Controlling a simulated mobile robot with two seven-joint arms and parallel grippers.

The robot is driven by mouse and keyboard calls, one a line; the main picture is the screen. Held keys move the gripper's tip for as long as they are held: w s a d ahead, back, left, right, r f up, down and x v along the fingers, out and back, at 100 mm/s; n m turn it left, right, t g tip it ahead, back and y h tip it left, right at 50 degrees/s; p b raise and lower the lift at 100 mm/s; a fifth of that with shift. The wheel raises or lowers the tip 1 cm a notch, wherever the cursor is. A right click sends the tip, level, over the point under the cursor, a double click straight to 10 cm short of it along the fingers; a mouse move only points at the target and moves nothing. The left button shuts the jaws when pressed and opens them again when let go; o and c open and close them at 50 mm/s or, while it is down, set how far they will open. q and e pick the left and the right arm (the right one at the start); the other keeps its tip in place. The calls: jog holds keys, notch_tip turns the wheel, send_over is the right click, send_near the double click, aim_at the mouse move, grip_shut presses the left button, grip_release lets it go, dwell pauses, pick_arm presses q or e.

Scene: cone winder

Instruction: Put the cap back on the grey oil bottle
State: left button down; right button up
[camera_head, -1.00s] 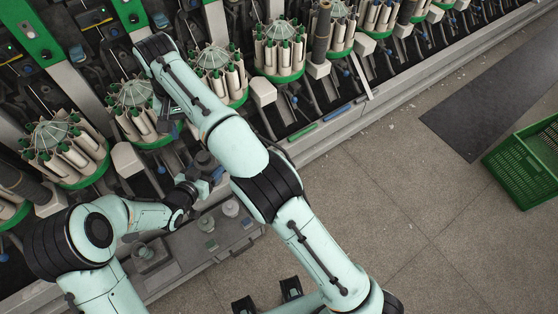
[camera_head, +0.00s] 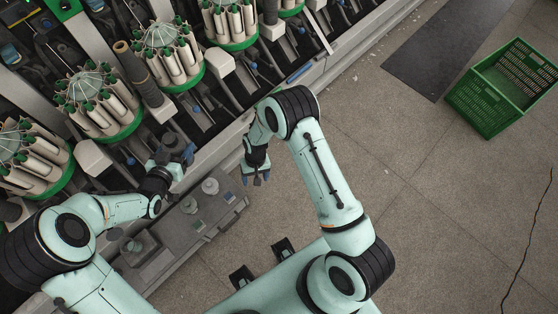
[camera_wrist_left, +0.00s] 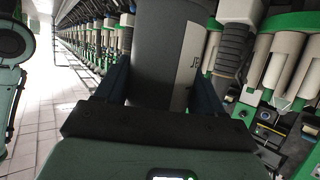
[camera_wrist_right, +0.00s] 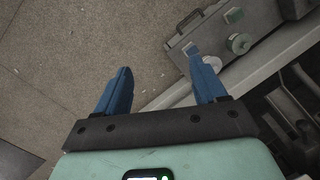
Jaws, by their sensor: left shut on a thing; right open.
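My left gripper (camera_head: 180,157) is over the front ledge of the machine, shut on the grey oil bottle (camera_wrist_left: 165,50). In the left wrist view the bottle is a large grey cylinder with dark lettering, between the two fingers. Its top is out of that view. In the head view the dark round shape at the gripper is too small to show whether a cap is on. My right gripper (camera_head: 256,180) is open and empty above the floor; its blue fingers are apart in the right wrist view (camera_wrist_right: 160,65). I cannot identify the cap in any view.
A grey box-like tray (camera_head: 178,240) carries several small round items, including a pale one (camera_head: 210,186). A green crate (camera_head: 500,90) and a dark mat (camera_head: 430,50) lie on the open floor at right.

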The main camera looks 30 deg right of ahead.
pick_arm(q)
jog(key=shift+r, duration=0.1)
pick_arm(e)
jog(key=s+a+f+m+y, duration=0.1)
jog(key=s+f, duration=0.1)
jog(key=s, duration=2)
jog(key=shift+s+a+y, duration=0.25)
jog(key=shift+y, duration=0.05)
